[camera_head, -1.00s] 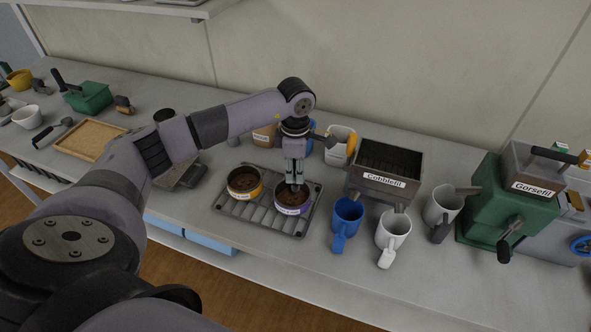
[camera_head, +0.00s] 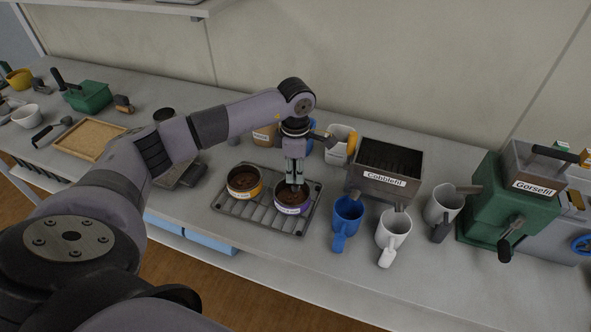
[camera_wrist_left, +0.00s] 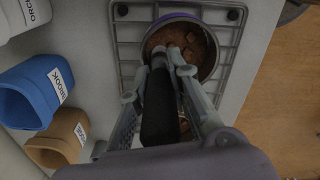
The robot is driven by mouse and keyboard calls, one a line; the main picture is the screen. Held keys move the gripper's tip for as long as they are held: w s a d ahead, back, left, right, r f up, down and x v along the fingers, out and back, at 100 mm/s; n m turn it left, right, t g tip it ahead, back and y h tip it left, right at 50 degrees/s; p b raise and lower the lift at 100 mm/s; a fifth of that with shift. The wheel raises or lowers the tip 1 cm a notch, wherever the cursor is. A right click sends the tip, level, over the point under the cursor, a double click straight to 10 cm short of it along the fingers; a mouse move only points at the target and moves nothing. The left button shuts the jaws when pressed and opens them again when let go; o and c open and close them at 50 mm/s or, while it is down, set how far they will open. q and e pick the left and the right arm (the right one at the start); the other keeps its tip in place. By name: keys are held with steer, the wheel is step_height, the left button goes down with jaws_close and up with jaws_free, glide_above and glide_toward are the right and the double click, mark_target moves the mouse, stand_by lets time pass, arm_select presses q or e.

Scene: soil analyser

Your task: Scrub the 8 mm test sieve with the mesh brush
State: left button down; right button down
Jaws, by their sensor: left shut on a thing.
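Two round test sieves stand side by side on a wire rack (camera_head: 232,208): one with a yellow band (camera_head: 244,193) and one with a purple band (camera_head: 292,209). Both hold brown lumpy soil; their labels are too small to read, so I cannot tell which is 8 mm. My left gripper (camera_head: 294,181) points down at the purple-banded sieve. In the left wrist view my left gripper (camera_wrist_left: 172,68) is shut on a dark-handled tool, likely the mesh brush (camera_wrist_left: 160,112). Its lower end is at the soil in the purple-banded sieve (camera_wrist_left: 205,72); the bristles are hidden. My right gripper is not in view.
Blue (camera_head: 347,214) and white (camera_head: 394,229) mugs stand right of the rack, before the Cobblefil box (camera_head: 382,181). A green Gorsefil machine (camera_head: 498,213) is further right. Blue (camera_wrist_left: 35,92) and brown (camera_wrist_left: 58,140) labelled bins stand behind the rack. A wooden tray (camera_head: 90,140) lies left.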

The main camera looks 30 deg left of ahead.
arm_select(q)
steer(key=shift+f+b, duration=0.7)
steer(key=shift+f, duration=0.2)
steer(key=shift+r, duration=0.1)
steer(key=shift+s, duration=0.25)
steer(key=shift+s+d+r+p, duration=0.1)
steer(key=shift+s+d+p, duration=0.15)
steer(key=shift+s+p, duration=0.45)
steer(key=shift+s, duration=0.3)
steer(key=shift+s+d, duration=0.15)
steer(key=shift+s, duration=0.45)
steer(key=shift+s+d, duration=0.15)
steer(key=shift+s, duration=0.45)
